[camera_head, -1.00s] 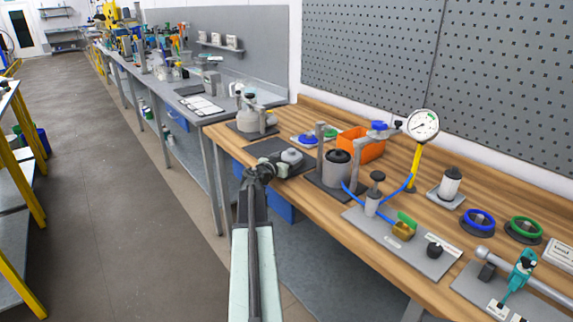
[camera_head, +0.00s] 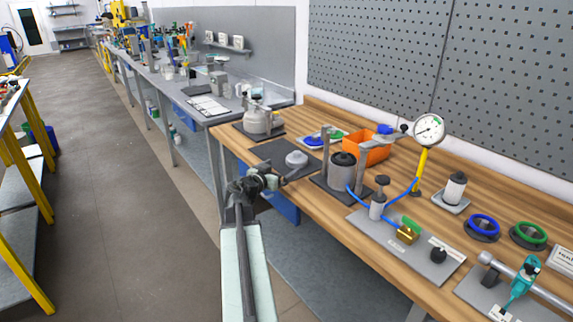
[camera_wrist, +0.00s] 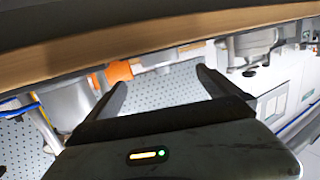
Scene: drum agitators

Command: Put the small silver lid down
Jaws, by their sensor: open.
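The small silver lid (camera_head: 297,159), a round grey disc with a knob, rests on the dark mat (camera_head: 268,151) near the front edge of the wooden bench. My gripper (camera_head: 284,177) is just in front of and below the lid in the head view, at the bench edge, apart from it as far as I can tell. In the wrist view my gripper (camera_wrist: 162,78) has its two fingers spread with nothing between them. I cannot make out the lid in the wrist view.
A silver pot (camera_head: 257,120) stands behind the mat. A grey canister on a stand (camera_head: 342,165) is close on the right, with an orange bin (camera_head: 367,148) behind it. A pressure gauge (camera_head: 428,129) stands farther right. The aisle floor on the left is clear.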

